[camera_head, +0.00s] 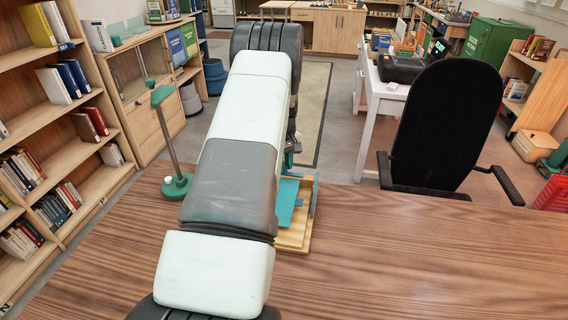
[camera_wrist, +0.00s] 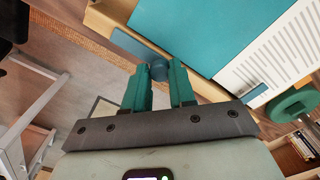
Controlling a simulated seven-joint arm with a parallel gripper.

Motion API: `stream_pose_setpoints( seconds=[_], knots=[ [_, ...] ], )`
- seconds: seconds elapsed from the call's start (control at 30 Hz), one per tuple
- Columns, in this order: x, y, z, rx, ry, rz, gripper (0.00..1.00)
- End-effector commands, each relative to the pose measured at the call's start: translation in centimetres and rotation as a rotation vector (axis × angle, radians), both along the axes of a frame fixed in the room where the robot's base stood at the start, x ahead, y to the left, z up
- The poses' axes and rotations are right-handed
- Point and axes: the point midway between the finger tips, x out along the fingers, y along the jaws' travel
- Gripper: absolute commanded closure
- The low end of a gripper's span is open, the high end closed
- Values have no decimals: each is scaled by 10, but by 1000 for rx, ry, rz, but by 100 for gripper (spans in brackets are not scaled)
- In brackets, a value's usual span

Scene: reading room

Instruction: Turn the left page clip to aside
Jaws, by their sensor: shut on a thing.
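In the wrist view, my gripper (camera_wrist: 160,78) has its two green fingers on either side of a round blue knob (camera_wrist: 158,69). The knob sits at the end of a flat blue page clip (camera_wrist: 130,46) at the edge of a wooden book stand (camera_wrist: 110,12). An open book lies on the stand, with a teal page or cover (camera_wrist: 190,30) beside a white page of printed lines (camera_wrist: 265,58). In the head view, my arm hides most of the stand (camera_head: 293,238); part of the teal surface (camera_head: 287,202) shows.
The stand is on a brown wooden table (camera_head: 400,265), clear to the right. A green lamp-like post with a round base (camera_head: 176,187) stands left of my arm. A black chair (camera_head: 445,120) is beyond the table, and bookshelves (camera_head: 60,110) line the left.

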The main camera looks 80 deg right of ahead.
Motion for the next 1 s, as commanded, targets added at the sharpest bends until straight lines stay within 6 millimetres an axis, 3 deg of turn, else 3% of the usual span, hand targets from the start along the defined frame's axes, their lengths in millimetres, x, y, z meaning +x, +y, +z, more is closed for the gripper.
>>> stream_pose_setpoints(
  seconds=[0.33, 0.37, 0.53, 0.83, 1.0],
  knots=[
    [0, 0, 1, -1, 1, 3, 100],
    [0, 0, 1, -1, 1, 3, 74],
    [0, 0, 0, -1, 1, 2, 49],
    [0, 0, 2, -1, 0, 2, 49],
    [0, -1, 21, -4, 1, 2, 49]
  ],
)
